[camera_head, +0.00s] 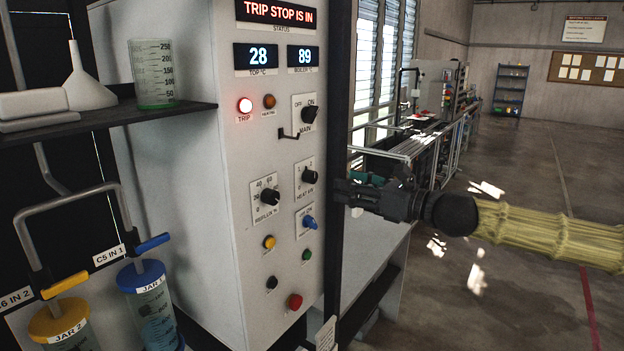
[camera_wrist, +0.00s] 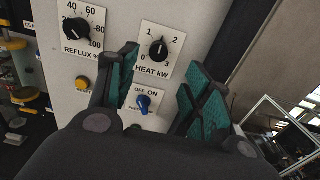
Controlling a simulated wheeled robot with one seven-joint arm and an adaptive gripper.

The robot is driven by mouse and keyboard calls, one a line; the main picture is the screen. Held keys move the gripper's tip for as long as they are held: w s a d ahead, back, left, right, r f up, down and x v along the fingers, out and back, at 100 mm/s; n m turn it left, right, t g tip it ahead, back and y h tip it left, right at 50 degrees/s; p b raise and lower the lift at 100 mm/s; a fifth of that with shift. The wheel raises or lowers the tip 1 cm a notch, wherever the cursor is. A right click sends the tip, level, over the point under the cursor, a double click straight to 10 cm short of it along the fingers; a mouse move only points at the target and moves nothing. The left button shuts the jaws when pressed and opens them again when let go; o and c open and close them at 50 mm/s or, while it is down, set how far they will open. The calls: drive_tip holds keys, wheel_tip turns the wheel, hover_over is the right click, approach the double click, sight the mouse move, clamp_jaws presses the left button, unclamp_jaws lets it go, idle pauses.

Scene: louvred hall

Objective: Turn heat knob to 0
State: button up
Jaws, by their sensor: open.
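The heat knob is a black knob on a white plate marked HEAT kW, on the front of the grey control panel. It shows in the head view (camera_head: 310,176) and in the wrist view (camera_wrist: 158,50). Its pale pointer mark seems to point upward, between 1 and 2, but it is small. My gripper (camera_wrist: 160,76) is open and empty, its green-padded fingers spread to either side below the knob, apart from it. In the head view my gripper (camera_head: 346,193) is at the panel's right edge, partly behind the dark post.
The reflux knob (camera_head: 270,197) is left of the heat knob, the blue off/on knob (camera_head: 309,223) below it. The main switch (camera_head: 309,115) is above. The red trip lamp (camera_head: 245,105) is lit. A dark upright post (camera_head: 339,110) edges the panel. Open floor lies right.

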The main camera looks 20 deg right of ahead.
sight(315, 178)
drive_tip(key=shift+b+x, duration=2.8)
drive_tip(key=shift+x, duration=1.7)
drive_tip(key=shift+w+a+f+b, duration=0.1)
drive_tip(key=shift+a+f+b, duration=0.05)
drive_tip(key=shift+b, duration=0.15)
drive_tip(key=shift+w+a, duration=0.1)
drive_tip(key=shift+w, duration=0.1)
clamp_jaws()
